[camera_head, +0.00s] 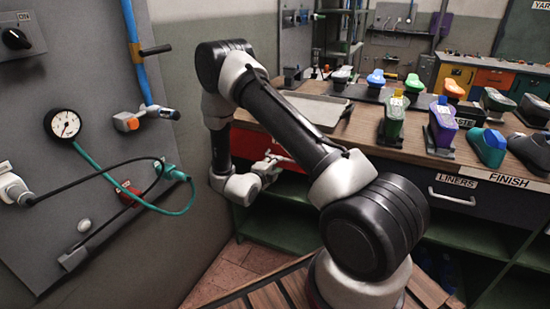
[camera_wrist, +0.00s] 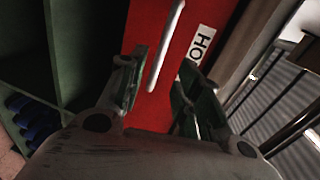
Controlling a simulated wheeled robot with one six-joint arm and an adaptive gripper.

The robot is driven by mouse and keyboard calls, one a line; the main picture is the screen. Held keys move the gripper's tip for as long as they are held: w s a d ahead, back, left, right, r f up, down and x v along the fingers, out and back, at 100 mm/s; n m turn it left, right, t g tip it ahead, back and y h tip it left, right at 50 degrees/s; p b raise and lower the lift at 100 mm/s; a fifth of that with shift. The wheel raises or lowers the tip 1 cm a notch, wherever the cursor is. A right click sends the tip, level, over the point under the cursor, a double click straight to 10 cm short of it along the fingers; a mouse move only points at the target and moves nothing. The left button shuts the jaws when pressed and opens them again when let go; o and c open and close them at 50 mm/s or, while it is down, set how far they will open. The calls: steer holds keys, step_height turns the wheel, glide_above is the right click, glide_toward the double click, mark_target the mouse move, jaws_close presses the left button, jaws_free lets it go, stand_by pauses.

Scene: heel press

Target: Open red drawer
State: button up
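The red drawer (camera_head: 247,143) is under the left end of the workbench, partly hidden by my arm. My gripper (camera_wrist: 160,64) is open, with a finger on each side of the handle in the picture. It also shows in the head view (camera_head: 270,168), close to the drawer front. I cannot tell whether the fingers touch the handle or how far the drawer is out.
The workbench top holds a grey tray (camera_head: 318,109) and several coloured shoe-shaped pieces. A dark "LINERS" drawer (camera_head: 478,202) is to the right. Green open shelves (camera_head: 275,232) lie below. A grey wall panel with a gauge (camera_head: 63,124) and hoses stands at left.

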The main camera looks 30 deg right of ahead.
steer(key=x, duration=0.8)
steer(key=shift+c, duration=0.4)
jaws_close()
